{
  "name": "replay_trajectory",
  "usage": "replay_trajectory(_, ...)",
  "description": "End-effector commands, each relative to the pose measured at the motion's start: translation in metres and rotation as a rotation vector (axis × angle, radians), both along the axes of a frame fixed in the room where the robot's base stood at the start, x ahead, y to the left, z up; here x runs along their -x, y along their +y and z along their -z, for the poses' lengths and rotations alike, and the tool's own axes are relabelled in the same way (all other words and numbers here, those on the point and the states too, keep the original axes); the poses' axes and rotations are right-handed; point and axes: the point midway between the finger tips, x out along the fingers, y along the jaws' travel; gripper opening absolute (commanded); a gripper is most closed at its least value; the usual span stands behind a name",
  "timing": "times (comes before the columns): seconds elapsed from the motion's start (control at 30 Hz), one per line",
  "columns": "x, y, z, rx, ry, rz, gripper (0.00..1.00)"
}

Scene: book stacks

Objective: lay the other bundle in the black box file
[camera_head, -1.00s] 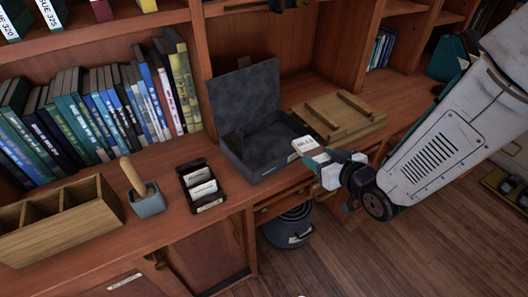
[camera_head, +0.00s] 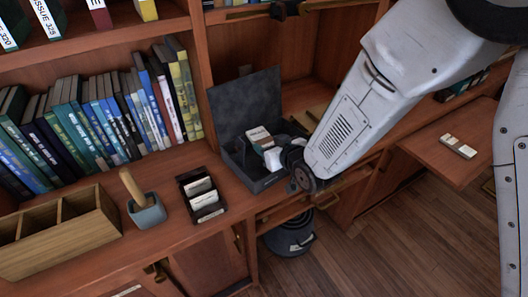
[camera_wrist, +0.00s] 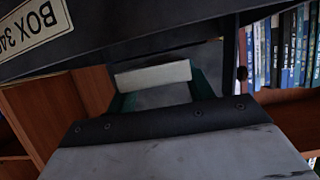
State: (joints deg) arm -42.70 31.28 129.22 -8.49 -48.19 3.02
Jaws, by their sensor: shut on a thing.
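My gripper (camera_head: 272,152) is shut on a pale bundle (camera_head: 258,136) within the outline of the open black box file (camera_head: 262,186). The file's lid stands up at the back. I cannot tell whether the bundle touches the file's bottom. In the wrist view the bundle's pale edge (camera_wrist: 152,74) shows between the fingers, and the file's dark side with a "BOX 340" label (camera_wrist: 40,28) crosses the top left. Another pale bundle (camera_head: 458,146) lies on a pull-out shelf at the right, apart from my gripper. My arm and gripper hide part of the file.
A small black card tray (camera_head: 208,214), a grey pot with a wooden handle (camera_head: 147,212) and a wooden divided holder (camera_head: 58,240) stand left of the file. Books (camera_head: 95,115) line the shelf behind. A bucket (camera_head: 290,238) is on the floor.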

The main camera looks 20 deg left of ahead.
Motion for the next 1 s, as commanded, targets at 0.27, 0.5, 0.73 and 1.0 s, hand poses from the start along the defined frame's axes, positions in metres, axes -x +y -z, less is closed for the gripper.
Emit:
replay_trajectory(0.27, -0.002, 0.004, 0.036, 0.001, 0.002, 0.003, 0.29)
replay_trajectory(0.5, -0.002, 0.004, 0.036, -0.001, 0.000, 0.001, 0.29)
replay_trajectory(0.73, -0.001, 0.006, 0.042, 0.000, 0.000, -0.001, 0.29)
replay_trajectory(1.0, 0.001, 0.004, 0.052, 0.007, 0.007, -0.001, 0.29)
